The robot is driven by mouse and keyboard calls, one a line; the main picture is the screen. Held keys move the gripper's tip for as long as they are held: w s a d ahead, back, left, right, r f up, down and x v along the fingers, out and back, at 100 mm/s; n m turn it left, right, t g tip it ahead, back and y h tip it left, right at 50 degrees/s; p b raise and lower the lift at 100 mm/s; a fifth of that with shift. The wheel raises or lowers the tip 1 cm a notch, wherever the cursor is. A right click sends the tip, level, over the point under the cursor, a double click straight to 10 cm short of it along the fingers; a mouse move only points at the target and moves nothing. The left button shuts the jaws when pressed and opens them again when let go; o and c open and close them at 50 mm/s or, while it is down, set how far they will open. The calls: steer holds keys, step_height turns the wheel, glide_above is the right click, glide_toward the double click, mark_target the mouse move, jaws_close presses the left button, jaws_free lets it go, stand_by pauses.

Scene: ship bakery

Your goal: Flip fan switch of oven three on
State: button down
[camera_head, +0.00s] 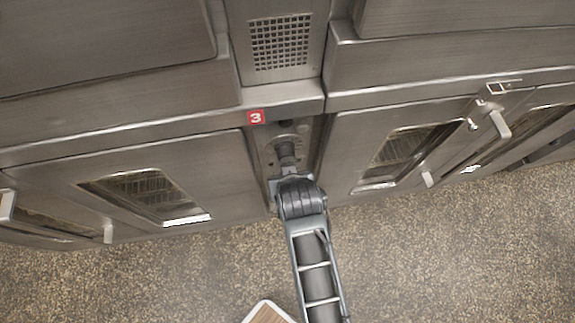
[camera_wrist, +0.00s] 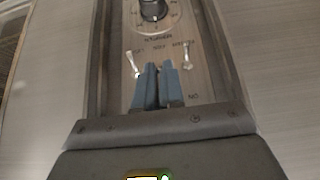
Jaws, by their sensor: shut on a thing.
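The control panel of oven three (camera_head: 270,150) is a narrow strip under the red "3" label (camera_head: 256,118). My arm covers most of it in the head view. In the wrist view the panel (camera_wrist: 118,85) has a black dial (camera_wrist: 153,10), and a small metal toggle switch stands at the left (camera_wrist: 133,65) and another at the right (camera_wrist: 186,56). Small lettering above them is too blurred to read surely. My gripper (camera_wrist: 159,66) is between these two toggles, its blue-grey fingers close together on a middle switch that they hide. It also shows in the head view (camera_head: 286,158).
Oven doors with windows flank the panel at the left (camera_head: 145,195) and right (camera_head: 405,148). A vent grille (camera_head: 282,43) is above. A raised metal frame edges the panel. Speckled floor (camera_head: 440,255) lies open in front. A white-edged board (camera_head: 268,313) shows at the bottom.

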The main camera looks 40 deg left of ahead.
stand_by(0.3)
steer(key=c, duration=1.2)
jaws_free()
steer(key=shift+c, duration=0.2)
steer(key=p+v, duration=0.1)
steer(key=v, duration=0.6)
steer(key=shift+d+r, duration=0.15)
steer(key=shift+r, duration=0.2)
steer(key=shift+s, duration=0.15)
